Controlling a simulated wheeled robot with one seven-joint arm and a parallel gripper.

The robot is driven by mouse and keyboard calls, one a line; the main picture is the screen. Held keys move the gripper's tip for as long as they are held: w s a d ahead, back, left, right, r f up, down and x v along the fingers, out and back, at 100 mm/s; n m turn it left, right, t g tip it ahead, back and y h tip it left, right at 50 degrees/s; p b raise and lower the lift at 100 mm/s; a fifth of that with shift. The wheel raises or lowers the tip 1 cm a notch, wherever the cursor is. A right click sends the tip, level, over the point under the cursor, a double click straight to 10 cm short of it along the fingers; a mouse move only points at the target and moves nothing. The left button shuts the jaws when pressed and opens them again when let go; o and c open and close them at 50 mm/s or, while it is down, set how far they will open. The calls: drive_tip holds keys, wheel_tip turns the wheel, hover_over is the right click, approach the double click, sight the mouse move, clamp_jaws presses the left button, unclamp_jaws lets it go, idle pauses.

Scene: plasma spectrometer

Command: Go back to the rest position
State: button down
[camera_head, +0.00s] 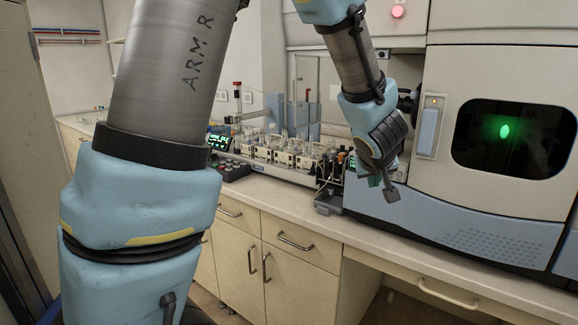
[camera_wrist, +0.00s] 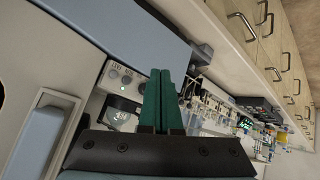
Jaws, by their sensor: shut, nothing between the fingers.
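My gripper (camera_head: 375,181) is up in the air in front of the spectrometer (camera_head: 455,215), above the front part of the counter (camera_head: 400,225). In the wrist view its two green fingers (camera_wrist: 160,80) lie side by side, shut, with nothing between them. The spectrometer's dark window (camera_head: 515,138) shows a green glow. In the wrist view the spectrometer's blue-grey panel (camera_wrist: 120,40) lies to the left of the fingers.
A row of small lab devices (camera_head: 290,155) stands along the counter left of the gripper. Cabinets with handles (camera_head: 295,242) are under the counter. The floor shows only in small parts.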

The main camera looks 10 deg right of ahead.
drive_tip(key=a+f+g+y, duration=0.1)
drive_tip(key=a+f+g, duration=0.25)
drive_tip(key=a, duration=1.35)
drive_tip(key=s+a+f+g+y, duration=0.1)
drive_tip(key=s+a, duration=0.3)
drive_tip(key=a, duration=0.4)
drive_tip(key=s+a+f+g+y, duration=0.2)
drive_tip(key=s+a, duration=0.3)
drive_tip(key=a, duration=0.3)
drive_tip(key=shift+a+f, duration=0.35)
drive_tip(key=shift+f, duration=0.05)
